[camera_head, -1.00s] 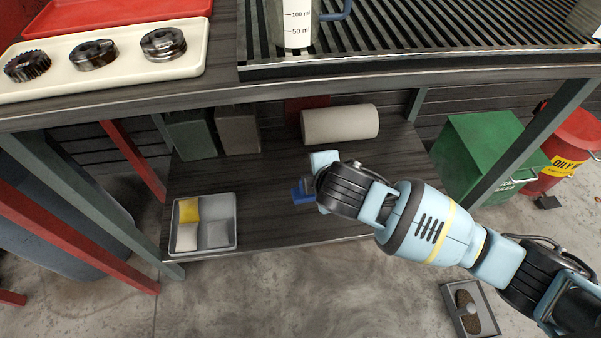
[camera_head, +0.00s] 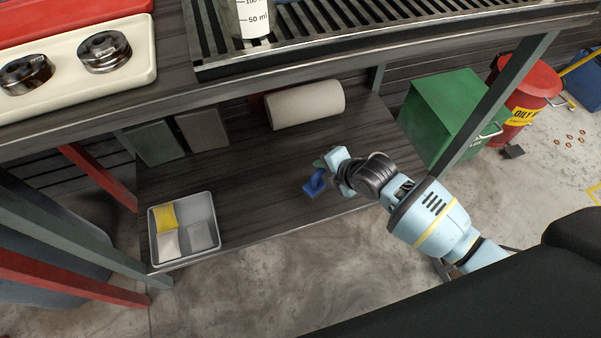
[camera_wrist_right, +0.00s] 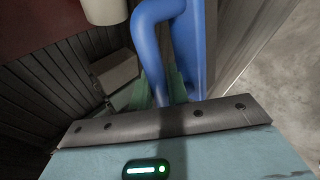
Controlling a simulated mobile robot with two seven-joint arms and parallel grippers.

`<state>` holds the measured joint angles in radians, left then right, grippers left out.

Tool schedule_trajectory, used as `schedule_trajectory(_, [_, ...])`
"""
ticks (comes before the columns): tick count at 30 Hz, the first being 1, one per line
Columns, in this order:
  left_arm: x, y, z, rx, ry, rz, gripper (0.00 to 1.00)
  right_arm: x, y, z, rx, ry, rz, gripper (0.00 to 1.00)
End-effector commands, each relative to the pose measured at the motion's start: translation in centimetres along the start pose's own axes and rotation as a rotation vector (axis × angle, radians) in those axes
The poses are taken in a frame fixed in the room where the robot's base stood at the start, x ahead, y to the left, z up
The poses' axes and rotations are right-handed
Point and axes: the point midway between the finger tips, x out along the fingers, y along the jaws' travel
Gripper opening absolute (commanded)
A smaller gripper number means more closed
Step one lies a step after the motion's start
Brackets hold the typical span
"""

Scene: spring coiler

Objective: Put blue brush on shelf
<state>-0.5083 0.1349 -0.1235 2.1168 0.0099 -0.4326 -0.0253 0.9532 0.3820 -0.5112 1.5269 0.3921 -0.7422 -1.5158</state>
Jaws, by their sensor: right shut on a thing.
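The blue brush (camera_head: 314,184) shows as a small blue shape over the lower shelf (camera_head: 255,205), near its front edge. My right gripper (camera_head: 328,167) is shut on the brush, its arm reaching in from the right under the workbench. In the right wrist view, a smooth blue bent handle (camera_wrist_right: 150,35) rises beyond the gripper's edge. The brush's bristles cannot be made out. I cannot tell whether the brush touches the shelf board. My left gripper is not in view.
A grey bin (camera_head: 155,250) with yellow, white and grey pieces stands at the shelf's left. A pale roll (camera_head: 305,105) and two dark boxes, one brown (camera_head: 202,130), are at the back. A green bin (camera_head: 450,115) stands right. The shelf's middle is clear.

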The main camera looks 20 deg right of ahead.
Motion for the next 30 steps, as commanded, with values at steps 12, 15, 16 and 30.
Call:
schedule_trajectory(12, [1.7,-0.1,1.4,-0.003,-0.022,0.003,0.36,2.8,-2.8,0.0,0.001,0.000,-0.002,0.00])
schedule_trajectory(15, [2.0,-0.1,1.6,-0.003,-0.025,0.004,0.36,3.3,-3.4,0.0,0.002,0.000,-0.003,0.00])
schedule_trajectory(16, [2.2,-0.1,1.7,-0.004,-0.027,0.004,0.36,3.6,-3.7,0.0,0.002,0.000,-0.004,0.00])
schedule_trajectory(30, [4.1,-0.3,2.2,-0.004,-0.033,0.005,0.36,6.3,-6.3,0.0,0.001,0.000,-0.001,0.00])
